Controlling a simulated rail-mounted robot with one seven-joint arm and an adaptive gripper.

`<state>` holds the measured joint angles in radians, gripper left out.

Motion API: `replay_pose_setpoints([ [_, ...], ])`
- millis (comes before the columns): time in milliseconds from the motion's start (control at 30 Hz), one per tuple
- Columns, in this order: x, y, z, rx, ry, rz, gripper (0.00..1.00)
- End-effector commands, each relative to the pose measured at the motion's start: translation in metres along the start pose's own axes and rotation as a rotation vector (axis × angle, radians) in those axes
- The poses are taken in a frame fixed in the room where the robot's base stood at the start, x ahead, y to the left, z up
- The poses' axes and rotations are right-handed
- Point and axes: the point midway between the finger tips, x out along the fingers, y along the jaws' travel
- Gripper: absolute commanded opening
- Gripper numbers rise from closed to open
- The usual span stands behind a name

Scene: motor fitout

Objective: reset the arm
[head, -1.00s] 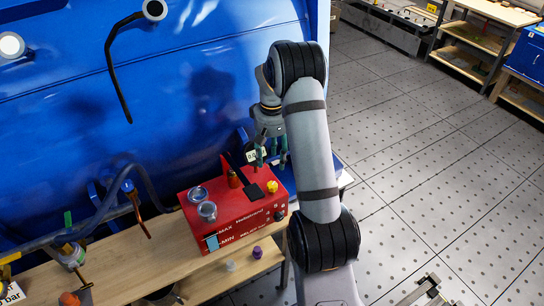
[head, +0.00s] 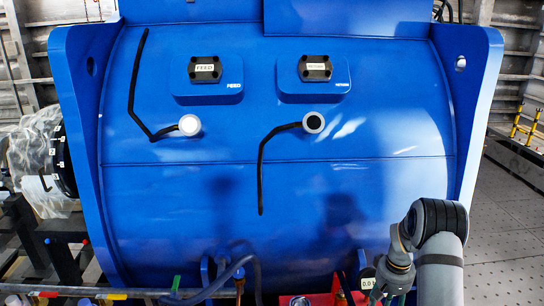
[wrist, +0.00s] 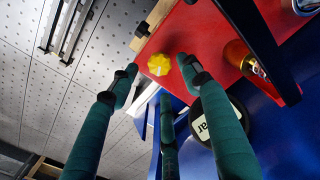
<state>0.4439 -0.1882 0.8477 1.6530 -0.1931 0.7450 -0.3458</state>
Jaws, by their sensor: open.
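My gripper (wrist: 160,80) is open and empty, its green fingers spread in the wrist view. The fingertips lie in front of a red box (wrist: 212,32), close to a yellow knob (wrist: 158,65) on it; I cannot tell the exact gap, and I see nothing held. In the head view my gripper (head: 377,297) hangs at the bottom right, its fingertips near the lower picture edge. My arm bends above it, in front of the blue machine (head: 250,235).
A round gauge (wrist: 206,128) and an amber part (wrist: 238,54) are close to the fingers. Two hoses hang on the blue machine beside a white port (head: 189,125) and a dark port (head: 313,122). Open floor (head: 505,220) lies at the right.

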Motion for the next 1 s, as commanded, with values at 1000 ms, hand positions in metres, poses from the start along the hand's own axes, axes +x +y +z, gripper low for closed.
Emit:
replay_pose_setpoints([
  [1000, 0.046, 0.0, -0.001, -0.027, 0.002, 0.0, 0.48],
])
